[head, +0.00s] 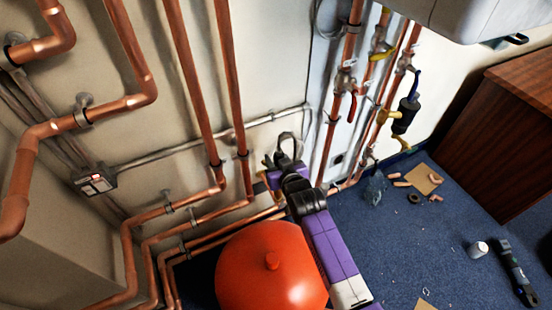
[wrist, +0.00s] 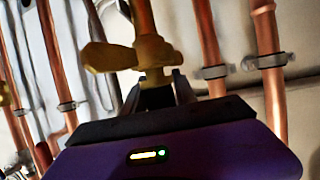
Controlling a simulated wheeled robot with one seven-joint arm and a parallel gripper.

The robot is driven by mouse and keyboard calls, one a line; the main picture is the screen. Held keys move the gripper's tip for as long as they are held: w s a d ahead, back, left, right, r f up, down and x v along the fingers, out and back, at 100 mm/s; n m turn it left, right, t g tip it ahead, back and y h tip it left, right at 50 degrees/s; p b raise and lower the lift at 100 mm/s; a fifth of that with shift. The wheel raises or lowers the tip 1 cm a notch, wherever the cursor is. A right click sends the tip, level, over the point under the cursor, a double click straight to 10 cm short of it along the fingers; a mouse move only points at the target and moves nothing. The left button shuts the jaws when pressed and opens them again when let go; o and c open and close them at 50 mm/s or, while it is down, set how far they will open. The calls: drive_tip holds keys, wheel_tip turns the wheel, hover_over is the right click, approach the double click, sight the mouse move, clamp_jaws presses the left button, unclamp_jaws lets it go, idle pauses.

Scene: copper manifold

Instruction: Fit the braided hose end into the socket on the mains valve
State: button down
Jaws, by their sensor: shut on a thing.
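My gripper (head: 284,168) is at the wall pipes in the head view, above and behind the red tank. A grey loop (head: 288,138), seemingly the braided hose, arches just above it. In the wrist view my gripper (wrist: 158,84) has its dark fingers close together around a dark piece, seemingly the hose end. A brass valve (wrist: 152,52) with a lever pointing left fills the space just beyond the fingertips. A bit of brass also shows left of my gripper in the head view (head: 267,161). The socket is hidden, and I cannot tell whether the hose end touches it.
The red tank (head: 270,270) stands below my arm. Copper pipes (head: 195,90) run along the wall on both sides. More valves and a black filter (head: 405,115) are at the right. Scraps, a white cup (head: 479,249) and a tool (head: 515,272) lie on the blue floor.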

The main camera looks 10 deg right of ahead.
drive_tip(key=shift+f, duration=0.15)
drive_tip(key=c, duration=0.9)
unclamp_jaws()
drive_tip(key=shift+f, duration=0.1)
drive_tip(key=shift+a+f, duration=0.1)
drive_tip(key=shift+s+f, duration=0.1)
drive_tip(key=shift+s, duration=0.15)
drive_tip(key=p+v, duration=0.1)
drive_tip(key=v, duration=0.6)
drive_tip(key=shift+r, duration=0.5)
